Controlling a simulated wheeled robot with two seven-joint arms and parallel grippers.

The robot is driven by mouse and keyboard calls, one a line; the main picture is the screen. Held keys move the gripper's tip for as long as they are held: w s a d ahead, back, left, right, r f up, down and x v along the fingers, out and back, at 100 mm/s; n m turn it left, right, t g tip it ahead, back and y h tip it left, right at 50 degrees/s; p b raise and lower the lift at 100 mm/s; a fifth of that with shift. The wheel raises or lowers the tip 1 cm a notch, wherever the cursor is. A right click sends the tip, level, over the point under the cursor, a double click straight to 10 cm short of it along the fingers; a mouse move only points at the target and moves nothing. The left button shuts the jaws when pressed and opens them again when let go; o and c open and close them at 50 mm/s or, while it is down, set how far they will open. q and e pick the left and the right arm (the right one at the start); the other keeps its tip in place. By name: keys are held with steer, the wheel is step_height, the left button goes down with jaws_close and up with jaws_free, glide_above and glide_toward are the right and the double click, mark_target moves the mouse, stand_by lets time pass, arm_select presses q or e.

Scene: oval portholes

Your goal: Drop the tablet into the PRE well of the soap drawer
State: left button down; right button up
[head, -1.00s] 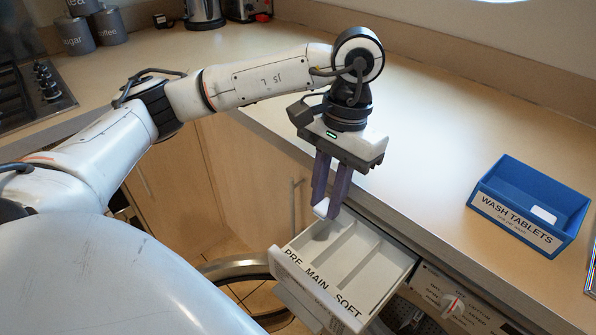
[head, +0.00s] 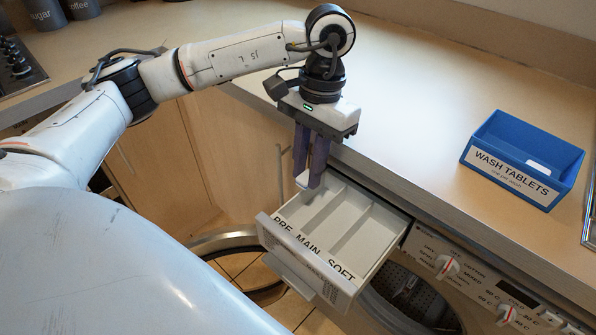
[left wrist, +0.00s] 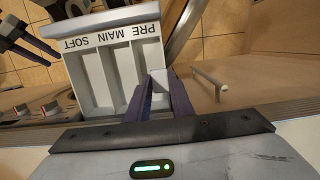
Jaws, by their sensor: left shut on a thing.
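The soap drawer (head: 350,288) is pulled out of the machine under the counter, with wells labelled PRE, MAIN and SOFT. The PRE well (head: 303,207) is the leftmost in the head view and the rightmost in the left wrist view (left wrist: 146,52). My left gripper (head: 308,182) points down, shut on a small white tablet (head: 301,180). The tablet also shows in the left wrist view (left wrist: 157,77), by the PRE well's outer side wall. Its height over the drawer is hard to tell. My right gripper (left wrist: 32,50) shows only in the left wrist view, fingers apart and empty.
A blue WASH TABLETS box (head: 525,165) with a white tablet inside stands on the counter (head: 420,110) at right. The counter's front edge runs close behind my left fingers. A round door (head: 235,245) hangs open below the drawer.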

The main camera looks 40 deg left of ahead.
arm_select(q)
steer(key=c, duration=1.5)
jaws_free()
steer(key=shift+r, duration=0.1)
steer(key=r, duration=0.3)
steer(key=w+r+p, duration=0.1)
steer(key=r, duration=0.6)
steer(key=shift+w+d+p, duration=0.1)
steer(key=shift+w+p, duration=0.2)
steer(key=shift+p, duration=0.1)
